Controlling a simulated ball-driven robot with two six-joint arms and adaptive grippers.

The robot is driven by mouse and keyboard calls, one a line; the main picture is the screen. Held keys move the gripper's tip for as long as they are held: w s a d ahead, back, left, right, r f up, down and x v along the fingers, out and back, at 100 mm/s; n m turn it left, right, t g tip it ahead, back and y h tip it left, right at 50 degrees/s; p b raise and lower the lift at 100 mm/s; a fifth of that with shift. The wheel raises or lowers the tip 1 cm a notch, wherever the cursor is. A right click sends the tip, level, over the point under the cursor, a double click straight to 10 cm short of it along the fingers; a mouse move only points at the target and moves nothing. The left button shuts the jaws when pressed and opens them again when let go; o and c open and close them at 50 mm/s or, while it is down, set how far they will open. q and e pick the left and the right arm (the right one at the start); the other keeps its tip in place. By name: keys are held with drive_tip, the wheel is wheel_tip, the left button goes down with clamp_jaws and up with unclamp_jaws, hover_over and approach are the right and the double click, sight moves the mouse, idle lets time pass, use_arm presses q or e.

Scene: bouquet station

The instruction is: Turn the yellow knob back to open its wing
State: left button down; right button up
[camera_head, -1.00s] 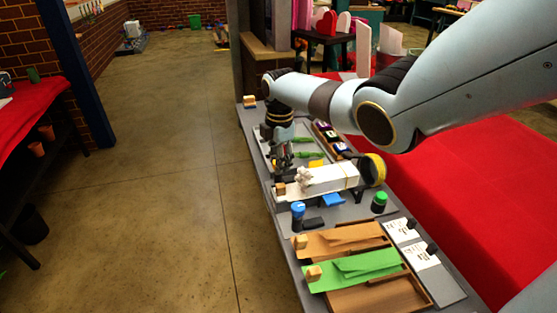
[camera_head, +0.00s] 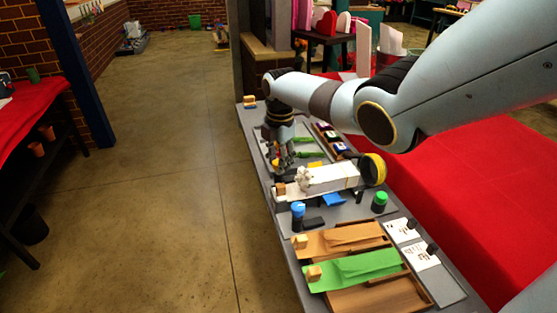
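My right gripper (camera_head: 281,158) points down over the far part of the grey station board (camera_head: 252,123), beside green stems (camera_head: 309,153). A small orange-yellow patch (camera_head: 274,161) shows at its fingertips; this may be the yellow knob, mostly hidden by the fingers. A flat yellow piece (camera_head: 316,164) lies just right of the gripper; I cannot tell for sure that it is the wing. The fingers are too small and dark to tell whether they are open or shut. My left gripper is not in view.
A white wrapped bundle (camera_head: 330,178) lies nearer, with a yellow-rimmed roll (camera_head: 375,168) at its right end. A blue knob (camera_head: 298,209), a green-topped knob (camera_head: 380,201), and brown (camera_head: 330,240) and green (camera_head: 352,270) sheets stand nearer. Open floor is to the left.

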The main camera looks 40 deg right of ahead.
drive_tip(key=o, duration=0.4)
wheel_tip(320, 180, up, 12)
drive_tip(key=shift+s, duration=0.25)
drive_tip(key=shift+a, duration=0.1)
idle(0.6)
